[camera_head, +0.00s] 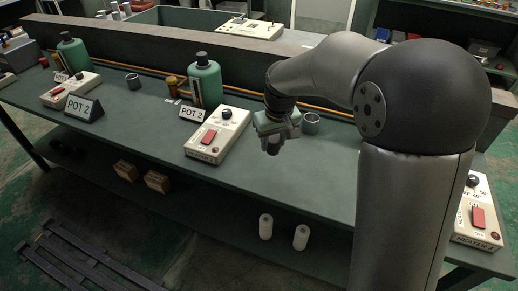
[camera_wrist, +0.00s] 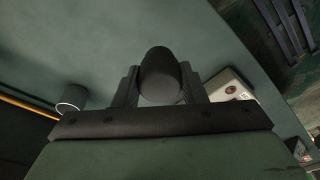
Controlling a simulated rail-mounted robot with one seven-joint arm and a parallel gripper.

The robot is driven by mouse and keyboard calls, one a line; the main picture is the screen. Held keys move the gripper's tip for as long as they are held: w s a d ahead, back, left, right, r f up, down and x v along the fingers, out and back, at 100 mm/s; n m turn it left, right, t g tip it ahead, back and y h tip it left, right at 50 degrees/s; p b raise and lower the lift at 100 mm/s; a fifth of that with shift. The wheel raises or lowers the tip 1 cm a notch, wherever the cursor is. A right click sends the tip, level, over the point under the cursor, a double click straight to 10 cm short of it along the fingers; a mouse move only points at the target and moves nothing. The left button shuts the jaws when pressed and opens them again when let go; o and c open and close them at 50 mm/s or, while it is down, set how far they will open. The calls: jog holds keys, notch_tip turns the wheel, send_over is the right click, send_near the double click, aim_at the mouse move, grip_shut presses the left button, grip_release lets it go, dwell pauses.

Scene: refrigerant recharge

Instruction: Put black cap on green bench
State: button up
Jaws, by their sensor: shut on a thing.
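My gripper (camera_head: 274,143) is above the green bench (camera_head: 320,170), to the right of the nearer white heater box. In the wrist view its two fingers close on a dark rounded piece, the black cap (camera_wrist: 160,75). The cap hangs between the fingertips, over a bare stretch of the bench (camera_wrist: 100,40). The gap between cap and bench top is hard to judge. In the head view the cap is small and dark and blends with the fingers.
A heater box (camera_head: 218,135) stands left of my gripper, and a small grey cup (camera_head: 311,123) is just right of it. The bench front right of the heater box is clear.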

jog(key=w+a+f, duration=0.1)
jog(key=w+f, duration=0.1)
jog(key=w+a+f, duration=0.1)
jog(key=w+f, duration=0.1)
jog(key=w+a+f+p, duration=0.1)
jog(key=w+f, duration=0.2)
jog(key=shift+a, duration=0.1)
jog(key=shift+w+f, duration=0.15)
jog(key=shift+f, duration=1.5)
jog(key=shift+f, duration=0.15)
jog(key=o, duration=1)
